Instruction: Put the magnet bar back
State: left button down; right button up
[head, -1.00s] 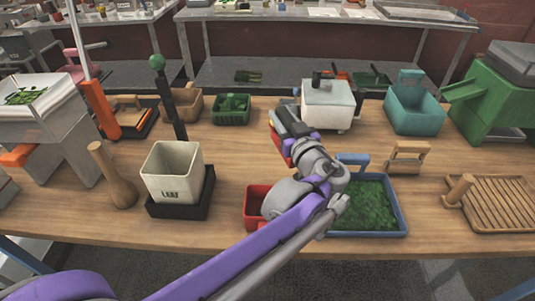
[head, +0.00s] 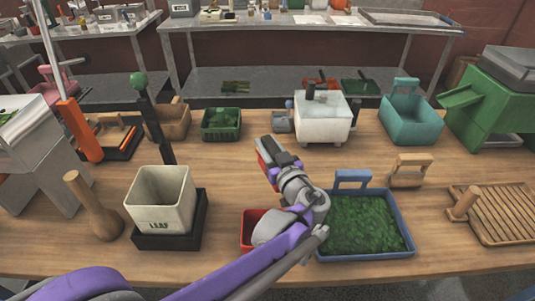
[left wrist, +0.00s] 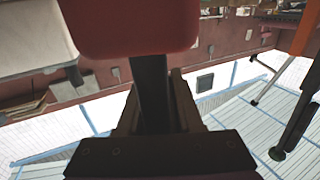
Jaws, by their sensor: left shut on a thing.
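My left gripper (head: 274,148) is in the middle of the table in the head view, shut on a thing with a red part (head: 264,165). I take this to be the magnet bar. In the left wrist view, the bar's red block (left wrist: 130,25) fills the top middle, and its dark stem (left wrist: 152,95) runs down between the fingers (left wrist: 158,112). The bar is in front of the white machine (head: 322,118) and apart from it. I cannot tell how high it is above the table. My right gripper is not in view.
A red bin (head: 250,238) is partly hidden behind my left arm. A blue tray of green leaf (head: 408,250) is to its right. A cream LEAF bin (head: 160,205) in a black base is at left. A green basket (head: 221,125) and teal caddy (head: 412,120) stand behind.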

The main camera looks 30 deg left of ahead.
pick_arm(q)
jog(key=shift+f, duration=1.2)
jog(key=shift+f+b, duration=0.5)
jog(key=shift+f, duration=0.1)
jog(key=c, duration=0.6)
grip_release()
jog(key=shift+o, duration=0.2)
jog(key=shift+r, duration=0.35)
jog(key=shift+d+r+p, duration=0.1)
jog(key=shift+r+p, duration=0.35)
jog(key=shift+p, duration=0.05)
jog(key=v, duration=1.2)
jog(key=shift+f, duration=0.2)
